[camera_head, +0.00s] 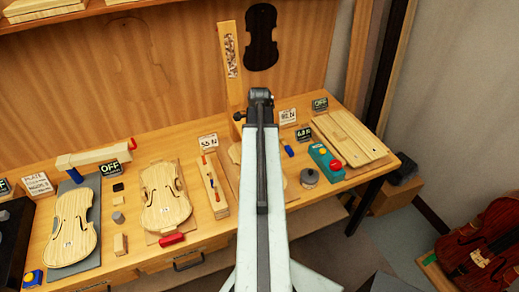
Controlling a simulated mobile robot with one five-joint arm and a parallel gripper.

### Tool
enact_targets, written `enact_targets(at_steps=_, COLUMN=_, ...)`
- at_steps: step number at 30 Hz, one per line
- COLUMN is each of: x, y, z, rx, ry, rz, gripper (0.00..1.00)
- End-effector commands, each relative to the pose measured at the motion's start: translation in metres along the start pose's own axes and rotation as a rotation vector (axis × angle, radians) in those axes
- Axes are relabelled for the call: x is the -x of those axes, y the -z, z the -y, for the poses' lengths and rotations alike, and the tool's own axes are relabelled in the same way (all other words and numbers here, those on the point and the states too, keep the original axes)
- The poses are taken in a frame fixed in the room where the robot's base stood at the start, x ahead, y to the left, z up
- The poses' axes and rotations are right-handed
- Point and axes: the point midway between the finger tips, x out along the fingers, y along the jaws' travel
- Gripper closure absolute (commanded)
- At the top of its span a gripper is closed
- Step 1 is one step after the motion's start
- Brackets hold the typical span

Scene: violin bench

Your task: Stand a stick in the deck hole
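My arm runs up the middle of the view, and its dark end (260,98) is over the back of the bench. My gripper's fingers are hidden behind it, so I cannot see whether they are open, shut or holding anything. A narrow wooden block (215,188) with a red and blue piece by it lies left of my arm. A short blue and red piece (287,149) lies right of my arm. I cannot tell which piece is the stick, and I cannot make out the deck hole. A pale rounded wooden plate (236,153) is partly hidden by my arm.
Two violin bodies (72,228) (165,197) lie on the left of the bench. A tall upright board (230,62) stands behind my arm. A teal button box (325,158), a grey round weight (309,177) and wooden boards (348,138) are right. Small signs stand along the back.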

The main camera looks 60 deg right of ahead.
Motion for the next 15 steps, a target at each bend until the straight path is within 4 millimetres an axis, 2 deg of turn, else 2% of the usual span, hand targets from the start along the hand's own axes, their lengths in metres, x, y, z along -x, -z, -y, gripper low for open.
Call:
enact_targets(at_steps=11, x=-0.0109, y=0.0000, z=0.0000, rx=0.000, ry=0.000, rz=0.000, gripper=1.00)
enact_targets(at_steps=12, x=-0.0102, y=0.0000, z=0.0000, rx=0.000, ry=0.000, rz=0.000, gripper=0.83)
enact_targets(at_steps=14, x=-0.0095, y=0.0000, z=0.0000, rx=0.000, ry=0.000, rz=0.000, gripper=0.66)
enact_targets(at_steps=15, x=-0.0095, y=0.0000, z=0.0000, rx=0.000, ry=0.000, rz=0.000, gripper=0.63)
